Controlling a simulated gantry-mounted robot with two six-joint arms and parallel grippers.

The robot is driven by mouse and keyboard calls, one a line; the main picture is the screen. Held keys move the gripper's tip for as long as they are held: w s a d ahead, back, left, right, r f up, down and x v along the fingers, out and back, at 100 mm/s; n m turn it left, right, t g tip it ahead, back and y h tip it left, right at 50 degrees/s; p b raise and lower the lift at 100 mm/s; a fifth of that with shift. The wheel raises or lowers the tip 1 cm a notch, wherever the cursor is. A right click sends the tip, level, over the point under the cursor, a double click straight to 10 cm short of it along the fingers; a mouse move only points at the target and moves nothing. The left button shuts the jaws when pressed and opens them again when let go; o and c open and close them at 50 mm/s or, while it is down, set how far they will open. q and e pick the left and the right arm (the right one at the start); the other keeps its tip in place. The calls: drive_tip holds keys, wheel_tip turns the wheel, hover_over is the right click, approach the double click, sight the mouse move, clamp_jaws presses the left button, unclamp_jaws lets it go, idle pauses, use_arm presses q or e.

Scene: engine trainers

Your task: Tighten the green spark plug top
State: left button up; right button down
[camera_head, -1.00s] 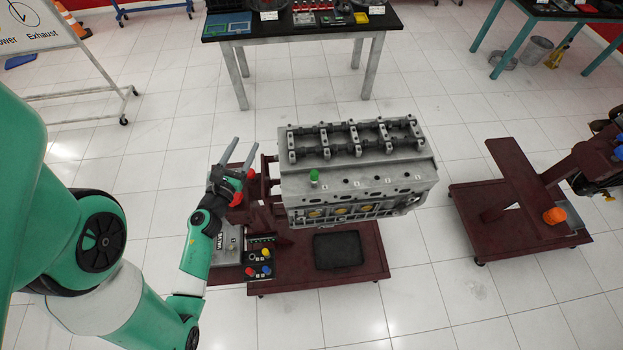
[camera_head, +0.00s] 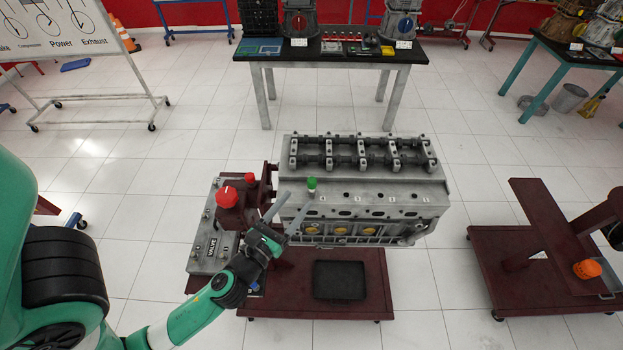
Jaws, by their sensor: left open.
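The green spark plug top (camera_head: 311,186) stands upright at the left end of a row of holes on the grey engine block (camera_head: 400,196). My left gripper (camera_head: 289,216) is open and empty. In the picture its two fingers point up and right, with their tips just below and left of the green top. They look apart from it. The depth between them is hard to judge. My right gripper is not in view.
The engine sits on a dark red stand (camera_head: 380,290) with a black tray (camera_head: 339,280). Another red stand (camera_head: 490,255) is at the right. A black-topped table (camera_head: 340,48) stands behind.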

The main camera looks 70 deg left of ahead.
sight(309, 185)
use_arm(q)
drive_tip(key=p+x, duration=0.1)
drive_tip(key=x, duration=0.6)
drive_tip(key=shift+w+a+r+p, duration=0.1)
drive_tip(key=shift+w+r+p, duration=0.05)
drive_tip(key=shift+p, duration=0.25)
drive_tip(key=shift+w+a, duration=0.35)
drive_tip(key=shift+w, duration=0.15)
drive_tip(key=shift+c, duration=0.3)
clamp_jaws()
